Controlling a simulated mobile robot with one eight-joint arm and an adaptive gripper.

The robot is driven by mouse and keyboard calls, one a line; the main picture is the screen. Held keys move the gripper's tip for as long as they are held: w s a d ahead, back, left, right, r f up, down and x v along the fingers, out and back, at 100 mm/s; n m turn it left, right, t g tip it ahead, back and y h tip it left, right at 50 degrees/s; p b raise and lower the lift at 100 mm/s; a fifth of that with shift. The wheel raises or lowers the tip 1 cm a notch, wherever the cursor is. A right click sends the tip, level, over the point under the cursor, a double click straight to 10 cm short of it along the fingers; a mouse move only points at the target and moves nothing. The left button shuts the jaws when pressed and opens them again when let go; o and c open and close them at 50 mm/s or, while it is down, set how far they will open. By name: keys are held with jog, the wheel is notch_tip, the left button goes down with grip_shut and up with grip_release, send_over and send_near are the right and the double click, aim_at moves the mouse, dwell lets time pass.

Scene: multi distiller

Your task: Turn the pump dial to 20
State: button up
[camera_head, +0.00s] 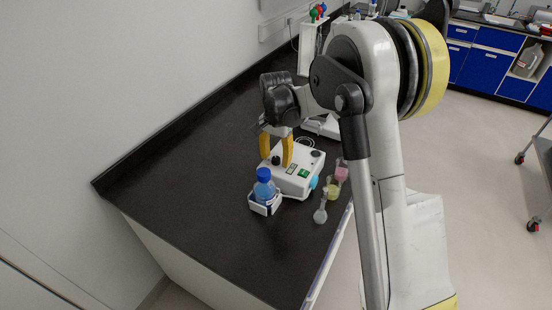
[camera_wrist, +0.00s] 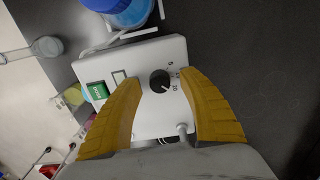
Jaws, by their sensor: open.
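The pump is a white box (camera_head: 300,184) on the dark bench; its top face (camera_wrist: 150,118) also shows in the wrist view. It carries a round black dial (camera_wrist: 160,81) with small printed numbers on its right side. A short white mark on the dial points to the lower right; its exact reading is too small to tell. A green switch (camera_wrist: 98,91) sits left of the dial. My gripper (camera_head: 275,161) has yellow fingers and reaches down over the pump. In the wrist view its open fingers (camera_wrist: 160,80) stand on either side of the dial, apart from it.
A blue-capped bottle (camera_head: 264,189) stands in a white holder right beside the pump. Several small flasks with pink, yellow and clear contents stand near the bench's front edge, including a yellow one (camera_head: 331,191). The bench (camera_head: 190,180) is clear to the left.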

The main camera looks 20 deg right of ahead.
aim_at(276, 159)
notch_tip(276, 159, up, 12)
jog(key=shift+f, duration=0.2)
jog(key=shift+s, duration=0.1)
dwell(0.3)
jog(key=s+r+n+t, duration=0.2)
jog(key=s+r, duration=0.4)
jog(key=s, duration=0.2)
jog(key=s+f+n+t, duration=0.2)
jog(key=s+n+t, duration=0.3)
jog(key=s, duration=1.4)
jog(key=shift+s+f+n, duration=0.3)
jog(key=shift+s+n, duration=0.05)
jog(key=shift+n, duration=0.75)
